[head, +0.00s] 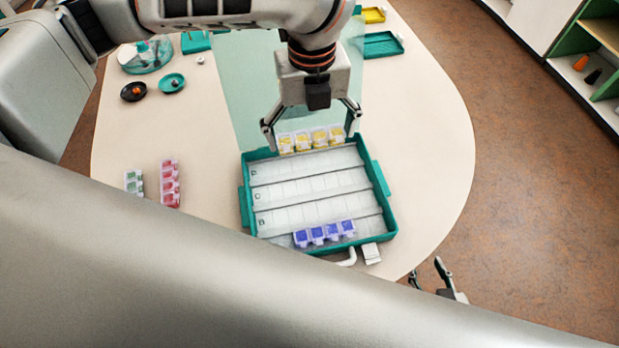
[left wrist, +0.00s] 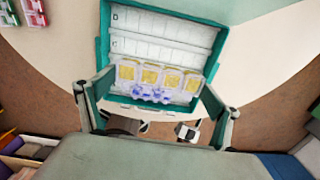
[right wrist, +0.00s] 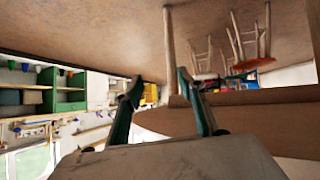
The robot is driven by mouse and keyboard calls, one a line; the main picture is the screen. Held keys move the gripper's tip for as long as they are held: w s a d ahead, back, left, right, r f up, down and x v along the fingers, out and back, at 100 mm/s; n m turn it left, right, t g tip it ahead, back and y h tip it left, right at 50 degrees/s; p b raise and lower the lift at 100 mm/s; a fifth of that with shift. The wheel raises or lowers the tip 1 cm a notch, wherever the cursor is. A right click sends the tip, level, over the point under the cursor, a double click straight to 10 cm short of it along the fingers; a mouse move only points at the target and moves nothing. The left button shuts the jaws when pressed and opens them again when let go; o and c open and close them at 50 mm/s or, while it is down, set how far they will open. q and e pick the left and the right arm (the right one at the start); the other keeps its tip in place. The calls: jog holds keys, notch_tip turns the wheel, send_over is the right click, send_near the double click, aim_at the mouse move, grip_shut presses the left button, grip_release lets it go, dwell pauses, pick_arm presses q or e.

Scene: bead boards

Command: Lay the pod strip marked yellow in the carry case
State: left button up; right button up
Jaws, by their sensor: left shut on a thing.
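The yellow pod strip (head: 311,139), with clear cups, is held between the fingers of my left gripper (head: 310,136). In the left wrist view the strip (left wrist: 152,76) spans between the two fingers and partly covers the view of a blue strip. It appears raised above the carry case (head: 246,185), over its far edge in the head view. The teal case lies open with several pale rows. The blue pod strip (head: 324,233) lies in its nearest row. My right gripper (head: 449,280) is open and empty, off the table's near edge.
A red pod strip (head: 169,184) and a green one (head: 134,182) stand on the table left of the case. Small dark (head: 134,91) and teal (head: 172,83) dishes and a teal tray (head: 382,45) lie farther back. The table right of the case is clear.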

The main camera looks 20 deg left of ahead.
pick_arm(q)
jog(key=b, duration=0.3)
send_over(311, 186)
notch_tip(311, 186, down, 10)
jog(key=shift+f, duration=0.8)
notch_tip(311, 186, down, 4)
jog(key=shift+r+b, duration=0.15)
jog(key=shift+b, duration=0.8)
jog(key=shift+f, duration=0.2)
jog(key=shift+r, duration=0.15)
